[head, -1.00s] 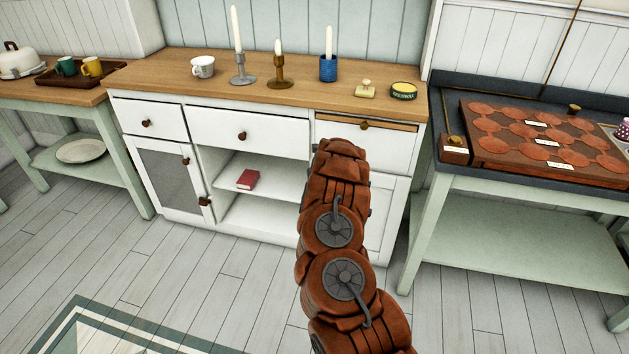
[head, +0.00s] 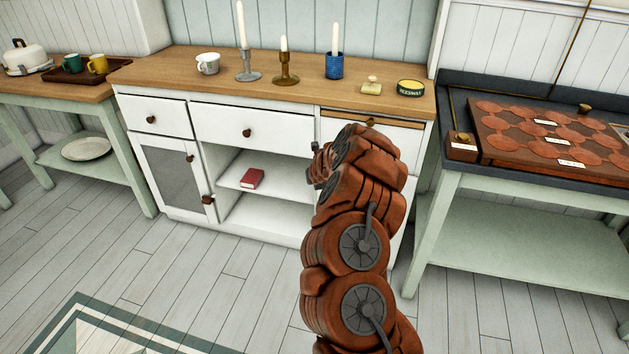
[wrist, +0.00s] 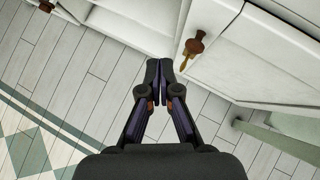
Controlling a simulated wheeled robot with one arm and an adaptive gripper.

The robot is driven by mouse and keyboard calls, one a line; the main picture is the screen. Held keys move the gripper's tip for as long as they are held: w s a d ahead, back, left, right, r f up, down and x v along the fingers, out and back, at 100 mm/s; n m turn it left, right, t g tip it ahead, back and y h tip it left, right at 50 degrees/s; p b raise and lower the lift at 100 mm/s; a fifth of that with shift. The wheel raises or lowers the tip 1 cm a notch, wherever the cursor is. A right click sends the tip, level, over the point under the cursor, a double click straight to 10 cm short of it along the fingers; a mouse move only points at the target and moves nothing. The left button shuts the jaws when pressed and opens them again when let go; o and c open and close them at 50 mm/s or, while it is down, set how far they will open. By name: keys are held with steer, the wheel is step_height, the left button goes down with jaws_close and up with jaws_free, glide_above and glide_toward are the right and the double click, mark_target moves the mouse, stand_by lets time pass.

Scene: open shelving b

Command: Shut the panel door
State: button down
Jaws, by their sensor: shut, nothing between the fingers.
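The white panel door (wrist: 262,72) with its brown wooden knob (wrist: 194,44) fills the upper right of the wrist view. In the head view my arm hides most of it. I cannot tell how far it stands open. My gripper (wrist: 158,66) has its fingertips together and empty, just beyond the door's knob-side edge in the picture; I cannot tell whether it touches the door. In the head view the gripper is largely hidden behind my arm.
The white cabinet (head: 265,218) has an open shelf bay holding a red book (head: 252,178), and a mesh door (head: 175,178) at left. Candlesticks, a cup and tins stand on its wooden top. A green table (head: 425,225) stands close at right. The floor in front is clear.

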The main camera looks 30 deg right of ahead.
steer(key=shift+s+a+r, duration=0.5)
steer(key=shift+a+r, duration=0.05)
steer(key=shift+r, duration=0.2)
steer(key=shift+s+a+r, duration=0.45)
steer(key=shift+a+r, duration=0.1)
steer(key=shift+r, duration=0.15)
